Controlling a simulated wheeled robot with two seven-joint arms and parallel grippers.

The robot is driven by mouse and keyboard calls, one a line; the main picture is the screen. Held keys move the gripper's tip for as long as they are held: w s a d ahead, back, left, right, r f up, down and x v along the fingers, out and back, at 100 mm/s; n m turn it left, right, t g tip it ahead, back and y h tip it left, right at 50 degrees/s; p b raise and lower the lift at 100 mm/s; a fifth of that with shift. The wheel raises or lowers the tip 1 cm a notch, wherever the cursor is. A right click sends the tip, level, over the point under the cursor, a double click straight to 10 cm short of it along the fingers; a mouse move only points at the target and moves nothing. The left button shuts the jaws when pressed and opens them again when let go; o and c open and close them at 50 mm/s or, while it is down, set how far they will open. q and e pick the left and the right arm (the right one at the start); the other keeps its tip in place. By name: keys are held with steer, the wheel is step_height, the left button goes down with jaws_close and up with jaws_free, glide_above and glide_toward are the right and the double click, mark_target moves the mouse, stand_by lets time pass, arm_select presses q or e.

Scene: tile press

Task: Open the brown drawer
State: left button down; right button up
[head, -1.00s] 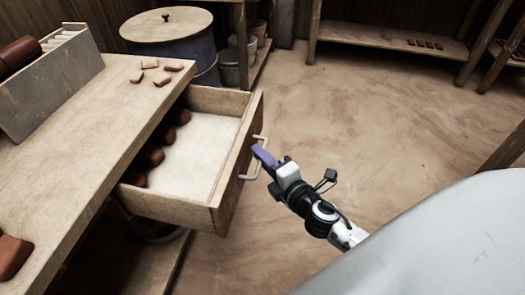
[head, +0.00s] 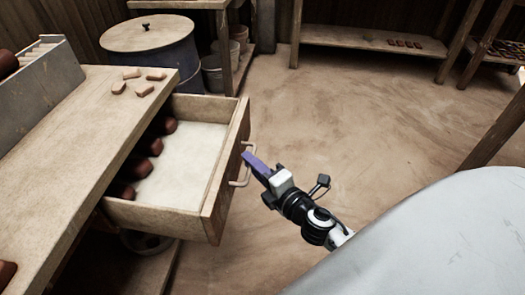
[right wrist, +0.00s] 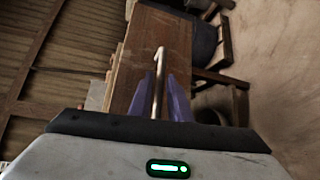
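The brown drawer (head: 214,190) is pulled far out from the workbench, and its pale inner floor shows. Its front carries a light bar handle (head: 247,172). My right gripper (head: 251,161) is at the handle, reaching in from the right with its purple fingers. In the right wrist view the handle (right wrist: 159,80) runs between the two fingers, which lie close on either side of it, so the gripper looks shut on it. The brown drawer front (right wrist: 150,45) shows beyond the fingers. My left gripper is not in view.
Several dark red-brown pieces lie in the drawer along the bench side. The workbench (head: 70,150) holds small tile pieces and a grey rack (head: 40,85). A lidded barrel (head: 150,45) stands behind. A low shelf (head: 370,40) is at the back. The floor (head: 350,120) right of the drawer is clear.

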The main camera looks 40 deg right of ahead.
arm_select(q)
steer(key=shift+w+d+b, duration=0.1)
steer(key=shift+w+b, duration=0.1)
steer(key=shift+b, duration=0.3)
arm_select(e)
steer(key=s+r, duration=0.1)
steer(key=s, duration=0.8)
steer(key=shift+s+r, duration=0.15)
steer(key=shift+r, duration=0.05)
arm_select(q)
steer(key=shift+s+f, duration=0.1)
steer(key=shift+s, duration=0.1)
